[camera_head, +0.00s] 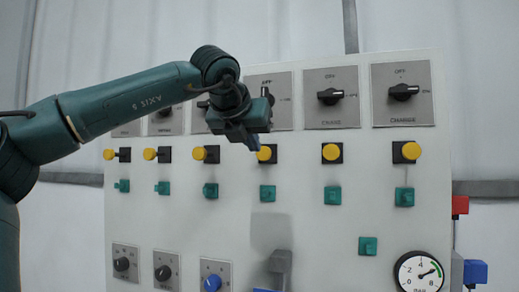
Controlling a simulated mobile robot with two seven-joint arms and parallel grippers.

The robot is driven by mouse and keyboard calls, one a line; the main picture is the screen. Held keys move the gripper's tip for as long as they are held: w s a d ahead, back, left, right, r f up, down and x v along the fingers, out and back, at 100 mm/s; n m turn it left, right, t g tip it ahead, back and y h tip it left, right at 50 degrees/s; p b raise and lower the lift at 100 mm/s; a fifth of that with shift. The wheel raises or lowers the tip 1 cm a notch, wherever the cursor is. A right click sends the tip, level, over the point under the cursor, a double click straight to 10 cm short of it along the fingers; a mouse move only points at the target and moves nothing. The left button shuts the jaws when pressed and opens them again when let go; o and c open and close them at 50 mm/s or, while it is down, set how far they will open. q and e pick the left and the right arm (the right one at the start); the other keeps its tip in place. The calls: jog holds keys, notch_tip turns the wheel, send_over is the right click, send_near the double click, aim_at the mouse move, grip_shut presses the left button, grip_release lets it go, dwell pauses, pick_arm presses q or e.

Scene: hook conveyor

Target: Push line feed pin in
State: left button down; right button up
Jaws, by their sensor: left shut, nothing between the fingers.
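A pale upright panel (330,225) carries a row of yellow round-headed pins on black square mounts, such as the one (331,152) right of centre and the one (411,151) at the far right. I cannot tell which is the line feed pin; no pin label is readable. My left gripper (254,143) is shut and empty, in front of the panel and pointing down. Its dark fingertips lie in the picture just above and left of a yellow pin (265,154). I cannot tell whether they touch it. My right gripper is not in view.
Rotary switches (403,92) line the panel's top, some hidden by my left arm. Teal blocks (332,195) sit below the pins. Lower down are a blue knob (212,283), a grey protruding part (281,268) and a gauge (419,273). Red and blue parts (475,271) stand at right.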

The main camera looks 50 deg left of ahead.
pick_arm(q)
jog(key=v, duration=0.8)
jog(key=shift+a, duration=0.1)
